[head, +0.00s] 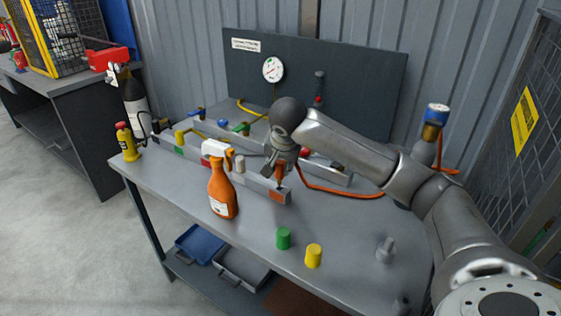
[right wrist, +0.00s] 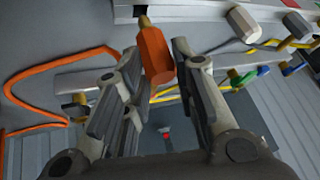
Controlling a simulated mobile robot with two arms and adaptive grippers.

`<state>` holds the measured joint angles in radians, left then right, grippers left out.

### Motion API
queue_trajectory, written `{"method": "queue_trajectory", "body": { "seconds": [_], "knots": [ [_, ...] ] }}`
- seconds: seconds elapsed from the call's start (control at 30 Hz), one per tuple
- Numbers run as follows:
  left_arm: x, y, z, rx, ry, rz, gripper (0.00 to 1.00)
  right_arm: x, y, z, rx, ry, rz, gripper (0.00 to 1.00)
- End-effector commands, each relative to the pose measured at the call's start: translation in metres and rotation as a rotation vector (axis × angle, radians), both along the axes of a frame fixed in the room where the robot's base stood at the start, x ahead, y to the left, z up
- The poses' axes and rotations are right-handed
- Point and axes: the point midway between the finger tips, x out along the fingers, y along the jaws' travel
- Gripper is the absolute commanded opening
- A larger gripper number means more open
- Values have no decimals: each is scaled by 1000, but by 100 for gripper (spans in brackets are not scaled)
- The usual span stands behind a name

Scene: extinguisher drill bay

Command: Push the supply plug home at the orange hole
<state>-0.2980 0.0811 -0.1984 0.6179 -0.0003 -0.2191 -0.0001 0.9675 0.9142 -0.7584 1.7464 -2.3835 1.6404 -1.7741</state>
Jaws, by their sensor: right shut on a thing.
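The supply plug (head: 281,175) is orange. My right gripper (head: 276,168) is shut on it, above the front grey rail (head: 254,183). In the right wrist view the plug (right wrist: 157,60) sits between the fingers of my right gripper (right wrist: 148,66). Its brass-coloured tip (right wrist: 144,22) points at the rail (right wrist: 190,12). I cannot tell whether the tip is in a hole; the hole itself is hidden. An orange label (head: 278,197) is on the rail's right end, just below the plug. My left gripper is not in view.
An orange spray bottle (head: 222,190) stands just left of the rail's end. Green (head: 283,238) and yellow (head: 314,256) caps stand in front. An orange hose (head: 345,193) curves right under my arm. A gauge panel (head: 350,75) stands behind.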

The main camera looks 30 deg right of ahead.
Motion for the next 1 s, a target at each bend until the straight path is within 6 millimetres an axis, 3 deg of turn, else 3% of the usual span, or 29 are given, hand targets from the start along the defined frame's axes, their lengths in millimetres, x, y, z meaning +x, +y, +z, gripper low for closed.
{"method": "queue_trajectory", "body": {
  "seconds": [1.0],
  "knots": [
    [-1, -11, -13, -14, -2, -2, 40, 1, 0, -24, -6, 8, -1, 0]
  ]
}}
